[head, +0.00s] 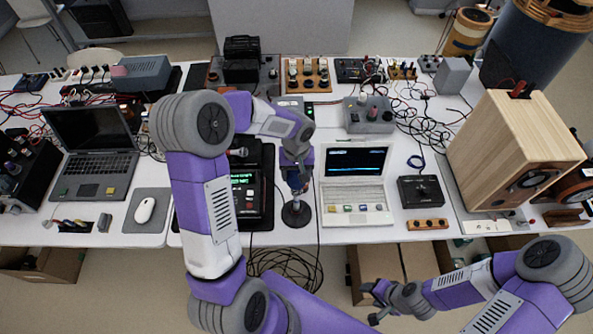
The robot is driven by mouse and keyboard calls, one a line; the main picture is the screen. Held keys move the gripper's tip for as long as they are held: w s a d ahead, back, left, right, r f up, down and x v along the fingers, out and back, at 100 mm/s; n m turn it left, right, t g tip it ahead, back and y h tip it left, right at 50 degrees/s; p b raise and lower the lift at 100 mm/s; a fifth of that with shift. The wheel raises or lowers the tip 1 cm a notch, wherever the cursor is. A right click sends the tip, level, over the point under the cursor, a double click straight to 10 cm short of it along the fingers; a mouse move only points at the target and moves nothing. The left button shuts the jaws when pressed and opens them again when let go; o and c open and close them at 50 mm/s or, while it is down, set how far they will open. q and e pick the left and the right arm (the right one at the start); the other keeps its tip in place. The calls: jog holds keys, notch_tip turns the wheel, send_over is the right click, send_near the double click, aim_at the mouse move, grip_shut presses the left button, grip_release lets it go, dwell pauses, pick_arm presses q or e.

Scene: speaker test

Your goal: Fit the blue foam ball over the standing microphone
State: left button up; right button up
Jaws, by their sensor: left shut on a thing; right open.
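My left gripper (296,184) points down above the round dark base of the standing microphone (296,213), on the front part of the white table. It is shut on a small blue thing, which I take to be the blue foam ball (293,178); the fingers cover most of it. The microphone's upper part is hidden by the gripper, so I cannot tell whether the ball touches it or is around it. My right gripper (371,303) is open and empty, low in front of the table's front edge.
A white laptop (356,185) stands close right of the microphone, and a dark device with a green display (246,195) close left. A black box (421,191) and a wooden speaker (515,150) are further right. Cables lie behind. A dark laptop (92,150) is left.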

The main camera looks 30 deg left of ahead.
pick_arm(q)
jog(key=shift+f+b, duration=1.15)
jog(key=shift+f, duration=0.8)
jog(key=shift+f+b, duration=1.25)
jog(key=shift+b, duration=0.1)
jog(key=shift+f+b, duration=0.55)
jog(key=shift+b, duration=0.2)
jog(key=o, duration=1.1)
jog(key=shift+s, duration=0.1)
notch_tip(320, 180, up, 8)
jog(key=shift+f+p, duration=0.2)
jog(key=shift+p, duration=0.3)
